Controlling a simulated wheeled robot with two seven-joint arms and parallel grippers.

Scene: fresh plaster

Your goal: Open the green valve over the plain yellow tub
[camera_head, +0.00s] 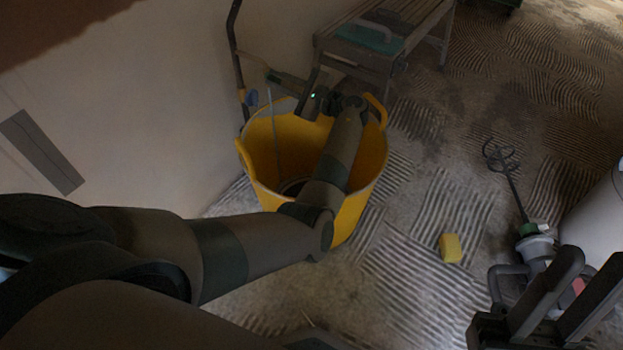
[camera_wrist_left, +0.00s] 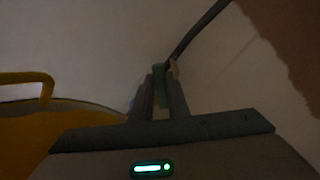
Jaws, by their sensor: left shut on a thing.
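The yellow tub (camera_head: 366,190) stands on the floor against the wall; part of it shows at the left of the left wrist view (camera_wrist_left: 40,145). A dark pipe (camera_head: 236,50) comes down the wall beside it. My left arm reaches over the tub. My left gripper (camera_head: 279,79) is at the tub's far left rim, shut on the green valve (camera_wrist_left: 159,73), which shows between its fingertips in the left wrist view. The fingers mostly hide the valve in the head view. My right gripper (camera_head: 568,305) is open and empty at the lower right.
A yellow sponge (camera_head: 451,248) and a mixer with a whisk (camera_head: 511,185) lie right, near a pale container (camera_head: 604,215). A thin pale line hangs into the tub; I cannot tell what it is.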

